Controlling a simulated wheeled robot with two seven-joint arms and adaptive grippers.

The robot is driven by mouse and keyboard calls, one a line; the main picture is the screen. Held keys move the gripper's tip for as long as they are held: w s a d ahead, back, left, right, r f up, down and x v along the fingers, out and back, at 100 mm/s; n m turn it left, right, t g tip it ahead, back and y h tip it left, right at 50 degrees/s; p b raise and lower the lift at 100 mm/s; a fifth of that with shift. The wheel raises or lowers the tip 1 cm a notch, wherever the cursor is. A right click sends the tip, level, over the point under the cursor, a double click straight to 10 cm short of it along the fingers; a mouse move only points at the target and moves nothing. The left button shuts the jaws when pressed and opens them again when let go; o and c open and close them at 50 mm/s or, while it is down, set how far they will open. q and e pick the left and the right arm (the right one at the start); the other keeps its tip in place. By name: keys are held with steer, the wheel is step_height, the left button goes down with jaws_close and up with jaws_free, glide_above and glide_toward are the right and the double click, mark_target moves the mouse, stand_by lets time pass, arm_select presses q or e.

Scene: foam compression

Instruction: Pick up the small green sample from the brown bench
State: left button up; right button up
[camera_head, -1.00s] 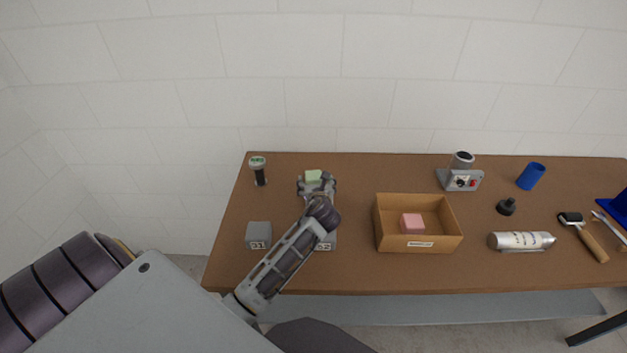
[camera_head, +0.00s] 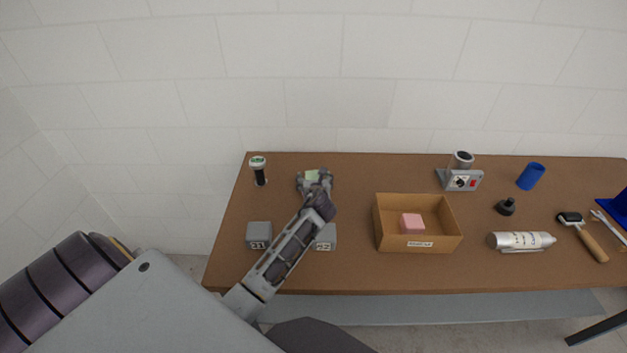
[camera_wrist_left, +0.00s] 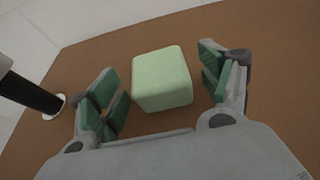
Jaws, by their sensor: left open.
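The small green sample (camera_head: 312,175) sits on the brown bench (camera_head: 350,172) near its back edge. My left gripper (camera_head: 314,183) is over it and partly hides it in the head view. In the left wrist view the sample (camera_wrist_left: 162,78) is a pale green rounded block. It lies between the two open fingers of my left gripper (camera_wrist_left: 165,88), with brown bench showing on both sides, so neither finger visibly touches it. My right gripper is not in view.
A black-and-white cylinder (camera_head: 259,171) stands left of the sample. Grey blocks marked 31 (camera_head: 259,234) and 32 (camera_head: 326,238) stand nearer the front. A cardboard box (camera_head: 419,243) holding a pink block (camera_head: 411,223) is to the right. Farther right are a grey device (camera_head: 462,180) and several tools.

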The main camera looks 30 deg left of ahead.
mark_target(314, 178)
arm_select(q)
steer(key=shift+c, duration=0.2)
steer(key=c, duration=0.8)
steer(key=shift+r, duration=0.1)
steer(key=shift+r+p, duration=0.3)
steer(key=shift+r, duration=4.65)
